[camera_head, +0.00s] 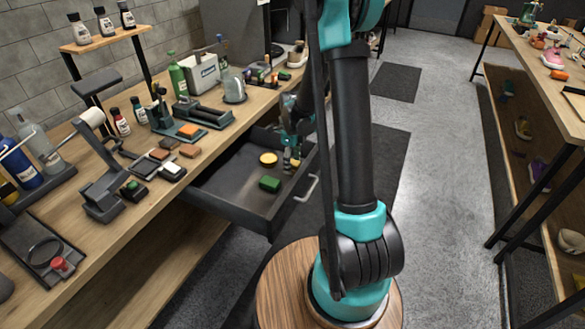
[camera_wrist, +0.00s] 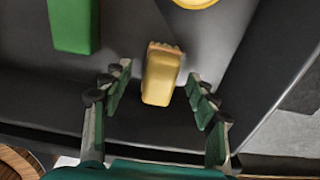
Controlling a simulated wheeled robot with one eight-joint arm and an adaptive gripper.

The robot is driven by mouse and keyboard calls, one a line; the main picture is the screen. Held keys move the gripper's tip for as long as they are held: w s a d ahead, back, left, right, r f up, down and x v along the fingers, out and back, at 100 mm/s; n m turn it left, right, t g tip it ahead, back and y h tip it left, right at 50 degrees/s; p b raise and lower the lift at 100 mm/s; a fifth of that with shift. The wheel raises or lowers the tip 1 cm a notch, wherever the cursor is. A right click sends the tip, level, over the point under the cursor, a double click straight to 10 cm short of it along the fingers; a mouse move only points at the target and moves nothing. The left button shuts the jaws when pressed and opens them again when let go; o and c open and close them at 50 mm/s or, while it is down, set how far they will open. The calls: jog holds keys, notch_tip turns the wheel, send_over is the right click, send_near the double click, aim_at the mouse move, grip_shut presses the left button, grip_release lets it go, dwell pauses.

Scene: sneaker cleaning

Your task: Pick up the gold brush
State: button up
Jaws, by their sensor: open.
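The gold brush (camera_wrist: 160,77) lies in the open drawer, between and just beyond the fingers of my gripper (camera_wrist: 160,97) in the wrist view. Its bristled end points away from my gripper. My gripper is open and empty, with one finger on each side of the brush and a gap to both. In the head view my gripper (camera_head: 291,158) is down inside the right part of the drawer, and it partly hides the gold brush there.
The dark drawer (camera_head: 229,194) is pulled out from the wooden workbench (camera_head: 147,210). A green block (camera_head: 270,183) and a round yellow tin (camera_head: 268,159) lie in it. The drawer's walls stand close around my gripper. Bottles and tools crowd the bench top.

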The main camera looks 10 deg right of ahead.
aim_at(293, 161)
jog(key=shift+f, duration=1.1)
jog(key=shift+c, duration=0.4)
grip_shut()
jog(key=shift+r, duration=0.15)
notch_tip(293, 161, up, 20)
jog(key=c, duration=0.6)
grip_release()
jog(key=c, duration=0.4)
